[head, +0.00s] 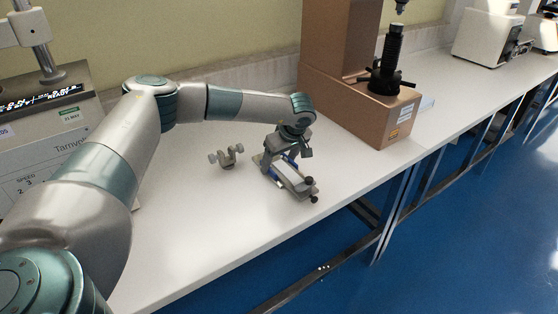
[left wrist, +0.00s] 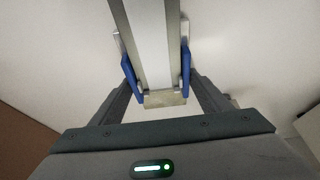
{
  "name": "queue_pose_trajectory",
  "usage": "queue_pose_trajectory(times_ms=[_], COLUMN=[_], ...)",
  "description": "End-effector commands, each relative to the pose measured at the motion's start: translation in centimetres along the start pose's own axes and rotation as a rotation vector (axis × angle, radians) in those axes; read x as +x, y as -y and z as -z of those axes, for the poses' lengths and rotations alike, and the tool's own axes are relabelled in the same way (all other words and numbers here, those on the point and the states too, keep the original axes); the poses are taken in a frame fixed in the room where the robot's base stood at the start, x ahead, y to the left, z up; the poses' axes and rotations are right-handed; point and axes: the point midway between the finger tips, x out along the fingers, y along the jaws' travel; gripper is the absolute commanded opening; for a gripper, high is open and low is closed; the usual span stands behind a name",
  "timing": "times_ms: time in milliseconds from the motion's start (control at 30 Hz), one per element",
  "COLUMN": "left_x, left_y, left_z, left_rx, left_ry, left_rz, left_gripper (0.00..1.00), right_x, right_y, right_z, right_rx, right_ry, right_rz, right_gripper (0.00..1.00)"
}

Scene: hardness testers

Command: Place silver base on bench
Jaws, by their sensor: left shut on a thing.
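The silver base (head: 292,180) is a flat silver piece with dark knobs at its front end, at the middle of the white bench (head: 215,225) in the head view. My left gripper (head: 279,163) is shut on it from above, near its back end. In the left wrist view the silver base (left wrist: 153,45) runs between the two blue fingertips of my left gripper (left wrist: 156,70), which press on its sides. I cannot tell whether its underside touches the bench. My right gripper is not in view.
A small grey metal clamp-like part (head: 228,157) stands on the bench left of the base. A copper-coloured tester (head: 345,105) stands behind to the right. A grey machine with a display (head: 45,130) is at the left. The bench's front is clear.

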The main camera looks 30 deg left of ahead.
Motion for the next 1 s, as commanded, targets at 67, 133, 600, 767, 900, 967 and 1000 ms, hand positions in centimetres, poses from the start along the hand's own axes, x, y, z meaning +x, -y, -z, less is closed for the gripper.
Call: queue_pose_trajectory(times_ms=[67,133,600,767,900,967,1000], left_x=[-0.1,-0.1,0.2,0.0,-0.5,-1.1,-1.5], left_y=[-0.1,-0.1,0.0,0.0,-0.1,-0.1,-0.1], left_z=[0.1,0.1,-0.1,0.0,0.0,0.0,0.0], left_rx=[-0.001,-0.001,-0.001,-0.001,-0.001,-0.001,-0.001], left_ry=[-0.001,-0.001,0.0,0.0,0.001,0.001,0.001], left_rz=[-0.002,-0.002,0.0,0.0,-0.002,-0.002,-0.003], left_gripper=[0.28,0.28,0.89,0.89,0.89,0.89,0.89], right_x=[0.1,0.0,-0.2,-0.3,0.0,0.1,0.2], right_y=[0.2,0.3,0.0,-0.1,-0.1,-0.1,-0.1], right_z=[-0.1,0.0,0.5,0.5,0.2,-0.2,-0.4], right_rx=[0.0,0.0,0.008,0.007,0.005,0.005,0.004], right_ry=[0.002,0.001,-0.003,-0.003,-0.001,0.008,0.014], right_rz=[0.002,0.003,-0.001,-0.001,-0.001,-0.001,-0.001], right_gripper=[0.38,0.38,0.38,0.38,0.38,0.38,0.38])
